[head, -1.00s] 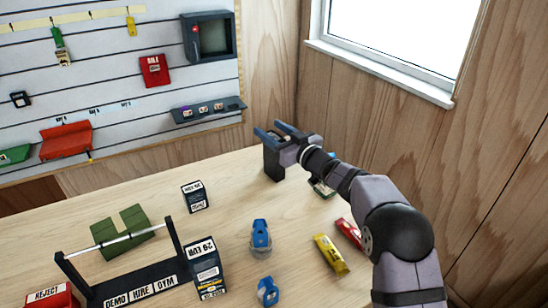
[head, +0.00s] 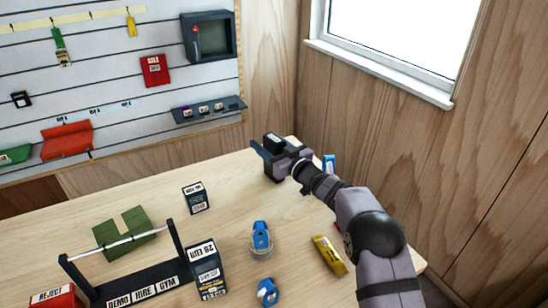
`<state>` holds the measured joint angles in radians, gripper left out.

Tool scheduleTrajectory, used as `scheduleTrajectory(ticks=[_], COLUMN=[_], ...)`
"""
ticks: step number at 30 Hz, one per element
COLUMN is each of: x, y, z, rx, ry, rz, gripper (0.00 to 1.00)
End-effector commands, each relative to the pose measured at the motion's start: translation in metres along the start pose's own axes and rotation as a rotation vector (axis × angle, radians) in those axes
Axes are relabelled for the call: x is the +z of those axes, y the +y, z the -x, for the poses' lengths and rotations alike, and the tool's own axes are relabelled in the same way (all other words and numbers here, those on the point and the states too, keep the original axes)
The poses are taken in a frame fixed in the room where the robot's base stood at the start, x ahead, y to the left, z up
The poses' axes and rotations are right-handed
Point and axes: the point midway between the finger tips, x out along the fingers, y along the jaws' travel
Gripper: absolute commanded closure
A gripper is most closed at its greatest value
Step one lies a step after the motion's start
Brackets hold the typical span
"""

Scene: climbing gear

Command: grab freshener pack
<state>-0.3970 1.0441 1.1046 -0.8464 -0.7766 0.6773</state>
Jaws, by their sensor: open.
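My gripper (head: 266,146) is open at the far right part of the table. A dark upright box (head: 272,139) stands at its jaws, with its top showing between or just behind the fingers. I cannot tell whether the fingers touch it. No label on it can be read from here, so I cannot tell for certain that it is the freshener pack. The gripper and wrist hide most of its lower part.
Nearer stand a small black labelled box (head: 195,198), blue-topped items (head: 261,236), a yellow packet (head: 329,254) and a larger black box (head: 206,270). A black rack (head: 135,287) with green pieces (head: 123,229) is at left. A blue item (head: 329,163) sits behind my arm.

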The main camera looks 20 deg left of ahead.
Motion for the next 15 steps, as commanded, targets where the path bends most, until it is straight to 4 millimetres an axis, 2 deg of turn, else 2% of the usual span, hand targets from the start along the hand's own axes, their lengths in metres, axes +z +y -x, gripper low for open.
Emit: scheduleTrajectory(ticks=[8,9,14,15], x=[-0.0003,-0.0003,-0.0003,-0.0003], y=[-0.0002,-0.0002,-0.0002,-0.0002], z=[-0.0014,-0.0014,-0.0014,-0.0013], rx=[0.000,0.000,0.000,0.000], ry=[0.000,0.000,0.000,0.000], rz=[0.000,0.000,0.000,-0.001], gripper=[0.51,0.56,0.94,0.97])
